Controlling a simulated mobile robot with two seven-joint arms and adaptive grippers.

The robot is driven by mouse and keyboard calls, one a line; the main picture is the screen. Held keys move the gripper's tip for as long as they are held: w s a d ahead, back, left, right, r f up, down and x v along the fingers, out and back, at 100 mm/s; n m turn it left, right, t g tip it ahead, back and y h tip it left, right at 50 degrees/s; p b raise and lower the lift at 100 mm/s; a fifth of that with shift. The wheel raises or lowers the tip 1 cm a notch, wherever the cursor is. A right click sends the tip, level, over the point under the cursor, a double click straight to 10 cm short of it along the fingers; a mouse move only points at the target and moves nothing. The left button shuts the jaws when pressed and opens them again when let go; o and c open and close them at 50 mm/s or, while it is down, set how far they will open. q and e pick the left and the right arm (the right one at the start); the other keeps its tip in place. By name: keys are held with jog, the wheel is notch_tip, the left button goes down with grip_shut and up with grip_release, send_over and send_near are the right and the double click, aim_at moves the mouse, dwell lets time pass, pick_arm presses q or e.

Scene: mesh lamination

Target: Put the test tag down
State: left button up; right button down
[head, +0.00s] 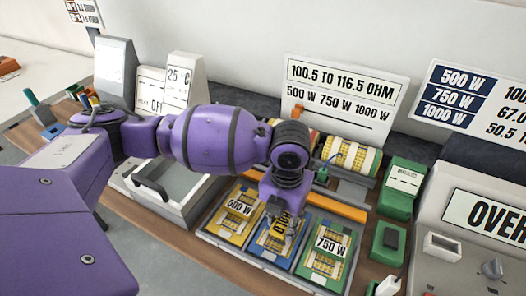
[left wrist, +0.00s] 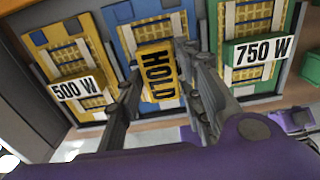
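A yellow tag marked HOLD (left wrist: 158,72) is over the blue panel in the left wrist view, turned crosswise to the other tags. It also shows below my gripper in the head view (head: 282,222). My left gripper (left wrist: 158,65) points down at the blue panel (left wrist: 124,38), its fingertips against the tag's two sides. I cannot tell whether the tag touches the panel. A 500 W tag (head: 239,207) lies on the yellow panel to the left, and a 750 W tag (head: 330,243) on the green panel to the right.
The panels sit side by side in a grey tray. An orange bar (head: 342,208) and yellow rolls (head: 352,156) are behind, below a sign reading 100.5 to 116.5 ohm (head: 340,88). Green blocks (head: 401,188) stand right. An open metal bin (head: 178,184) is left.

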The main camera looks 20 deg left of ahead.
aim_at(283, 222)
pick_arm(q)
jog(key=shift+o, duration=1.1)
jog(key=shift+r, duration=0.1)
jog(key=shift+w+r, duration=0.1)
notch_tip(283, 222, up, 12)
jog(key=shift+p, duration=0.35)
